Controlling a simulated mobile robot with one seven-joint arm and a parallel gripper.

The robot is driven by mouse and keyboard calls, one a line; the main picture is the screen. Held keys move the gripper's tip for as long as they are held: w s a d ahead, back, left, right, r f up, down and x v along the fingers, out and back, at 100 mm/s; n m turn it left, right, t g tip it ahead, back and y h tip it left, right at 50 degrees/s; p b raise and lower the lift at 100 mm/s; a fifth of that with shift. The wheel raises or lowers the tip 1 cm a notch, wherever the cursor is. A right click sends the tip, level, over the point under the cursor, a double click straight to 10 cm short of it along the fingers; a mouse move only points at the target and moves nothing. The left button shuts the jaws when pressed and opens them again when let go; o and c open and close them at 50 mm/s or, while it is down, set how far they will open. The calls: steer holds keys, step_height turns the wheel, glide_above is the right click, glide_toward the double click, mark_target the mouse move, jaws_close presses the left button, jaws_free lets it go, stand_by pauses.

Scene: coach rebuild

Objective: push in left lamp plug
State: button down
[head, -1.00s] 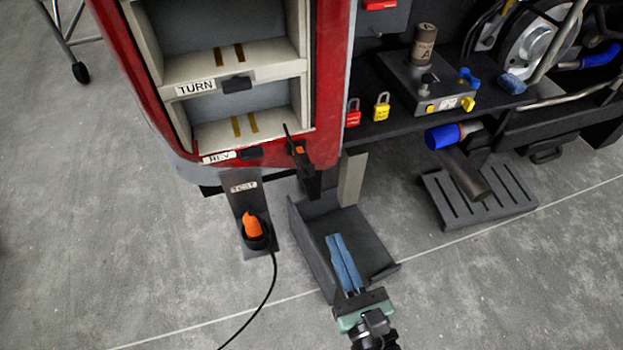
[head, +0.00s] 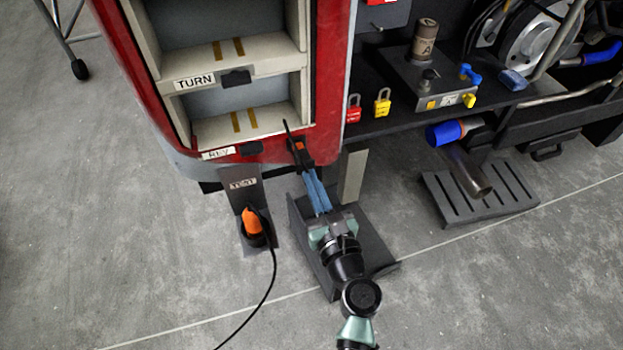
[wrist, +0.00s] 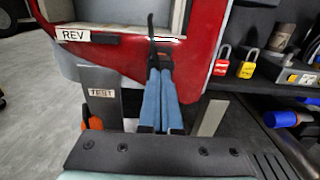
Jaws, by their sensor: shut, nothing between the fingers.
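A black plug-like fitting with a small orange part (head: 299,148) sits at the lower right corner of the red coach panel, with a thin black stalk or lead rising from it. It also shows in the wrist view (wrist: 161,50). I cannot tell how deep it sits. My gripper (head: 309,174) has long blue fingers, shut together and empty. Their tips are right at the fitting's lower end and partly hide it; I cannot tell whether they touch. The fingers fill the middle of the wrist view (wrist: 159,72).
An orange plug (head: 252,222) with a black cable stands in the TEST bracket (head: 241,184) on the left. A dark open tray (head: 357,250) lies below my arm. Red (head: 353,112) and yellow (head: 382,105) padlocks stand on the dark shelf to the right.

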mark_target(306, 167)
steer(key=shift+w+a, duration=0.1)
steer(key=shift+w, duration=0.2)
steer(key=shift+w, duration=0.1)
steer(key=x, duration=0.2)
steer(key=shift+w+a, duration=0.15)
steer(key=shift+w, duration=0.15)
steer(key=shift+r, duration=0.15)
